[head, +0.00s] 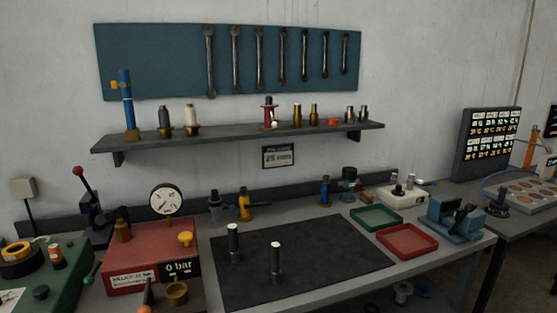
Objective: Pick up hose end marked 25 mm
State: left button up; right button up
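Two upright dark cylindrical pieces with pale tops stand on the black mat (330,255), and they look like hose ends. The rear-left piece (233,242) is near the mat's left edge. The front piece (276,262) stands a little to its right and nearer to me. I cannot read any size marking on either one. A small wall sign (278,156) under the shelf appears to read 25 mm. Neither of my grippers is in view.
A red pressure unit (134,255) with a gauge and a 0 bar display stands left of the mat. Green (376,218) and red (408,240) trays and a blue vise (452,222) are to the right. A wall shelf (240,136) holds several fittings. The mat's right half is clear.

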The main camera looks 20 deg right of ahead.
aim_at(275, 246)
jog(key=i+l, duration=0.5)
jog(key=i, duration=0.15)
jog(key=i+l, duration=0.55)
jog(key=i, duration=0.1)
